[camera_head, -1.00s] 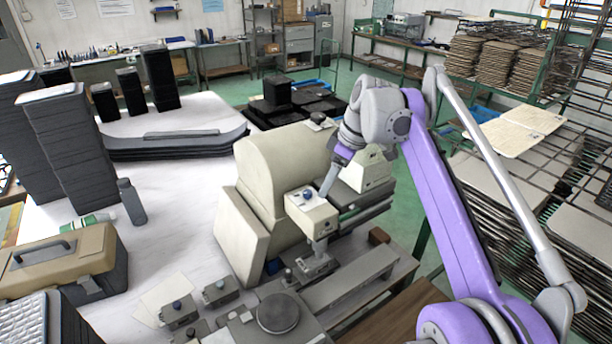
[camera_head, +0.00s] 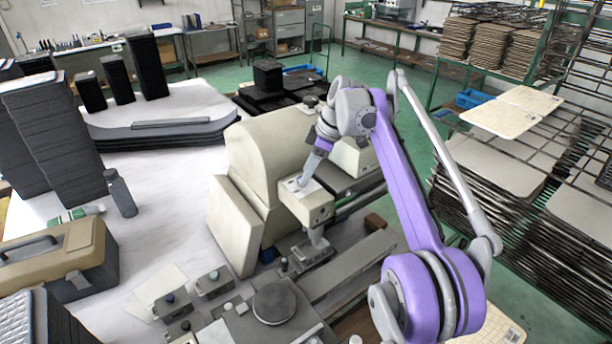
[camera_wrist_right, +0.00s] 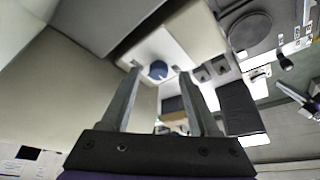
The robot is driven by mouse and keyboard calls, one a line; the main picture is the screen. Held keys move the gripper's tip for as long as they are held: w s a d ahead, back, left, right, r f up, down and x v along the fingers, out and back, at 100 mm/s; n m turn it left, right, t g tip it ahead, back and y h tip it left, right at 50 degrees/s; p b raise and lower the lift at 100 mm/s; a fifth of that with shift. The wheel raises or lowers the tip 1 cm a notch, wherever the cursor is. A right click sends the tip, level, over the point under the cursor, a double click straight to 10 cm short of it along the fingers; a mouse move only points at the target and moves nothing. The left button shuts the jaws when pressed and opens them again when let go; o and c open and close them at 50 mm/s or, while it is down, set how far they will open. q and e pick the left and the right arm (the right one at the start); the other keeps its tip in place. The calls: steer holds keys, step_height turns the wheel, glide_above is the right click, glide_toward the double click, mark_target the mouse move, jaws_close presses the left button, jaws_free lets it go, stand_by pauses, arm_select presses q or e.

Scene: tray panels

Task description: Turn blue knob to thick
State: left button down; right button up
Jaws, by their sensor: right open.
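The blue knob (camera_wrist_right: 158,70) shows in the right wrist view as a round blue top on a pale machine head (camera_wrist_right: 175,45). It lies between the tips of my right gripper (camera_wrist_right: 160,75) as seen there, and I cannot tell how far beyond them. The two grey fingers are apart with nothing held. In the head view my right gripper (camera_head: 307,172) points down at the top of the cream machine head (camera_head: 308,205) and hides most or all of the knob. No thick or thin marking is legible. My left gripper is not in view.
The large cream machine body (camera_head: 255,165) stands left of my right gripper. A grey rail (camera_head: 350,265) and small knobbed boxes (camera_head: 213,285) lie in front. A tan toolbox (camera_head: 55,260) and a grey bottle (camera_head: 120,193) sit on the white table. Racks of panels (camera_head: 520,160) stand right.

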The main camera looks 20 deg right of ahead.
steer(key=shift+w+a+f, duration=0.2)
steer(key=shift+a+f, duration=0.05)
steer(key=shift+f, duration=0.3)
jaws_close()
